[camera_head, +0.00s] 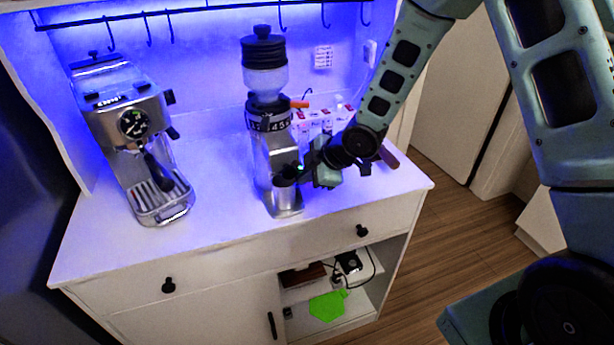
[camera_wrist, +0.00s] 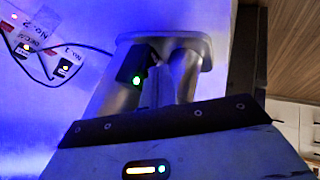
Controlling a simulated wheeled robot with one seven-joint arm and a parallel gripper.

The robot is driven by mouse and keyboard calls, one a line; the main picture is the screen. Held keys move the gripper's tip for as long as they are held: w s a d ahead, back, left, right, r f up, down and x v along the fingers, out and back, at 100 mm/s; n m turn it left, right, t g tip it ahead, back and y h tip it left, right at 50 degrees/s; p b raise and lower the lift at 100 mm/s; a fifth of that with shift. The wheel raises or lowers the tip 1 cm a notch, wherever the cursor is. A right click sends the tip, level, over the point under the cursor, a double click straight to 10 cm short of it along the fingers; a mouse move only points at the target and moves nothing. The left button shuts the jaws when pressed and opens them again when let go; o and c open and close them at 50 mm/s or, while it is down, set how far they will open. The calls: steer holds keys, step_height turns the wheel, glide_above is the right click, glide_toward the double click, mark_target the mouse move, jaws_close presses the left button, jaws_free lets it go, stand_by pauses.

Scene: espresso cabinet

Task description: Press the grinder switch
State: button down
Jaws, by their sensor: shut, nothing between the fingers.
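The coffee grinder (camera_head: 280,155) stands on the white counter, with a dark hopper on top and a silver body. My gripper (camera_head: 308,168) is at the lower right side of the grinder, close against it and shut, with nothing held. A small green light glows there; in the wrist view it sits on a dark part (camera_wrist: 133,72), probably the grinder switch, beside the silver grinder body (camera_wrist: 183,72). My gripper's dark front edge covers the lower part of that view. Its fingertips are hard to make out, and I cannot tell whether they touch the switch.
An espresso machine (camera_head: 130,140) stands to the left. Hooks hang above. The counter between the machines is clear.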

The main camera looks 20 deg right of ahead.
steer(key=r+p, duration=0.1)
steer(key=p, duration=0.2)
steer(key=shift+w, duration=0.3)
steer(key=shift+f+g, duration=0.3)
steer(key=shift+f, duration=0.1)
steer(key=shift+r, duration=0.1)
steer(key=shift+r+p, duration=0.5)
steer(key=shift+r, duration=0.2)
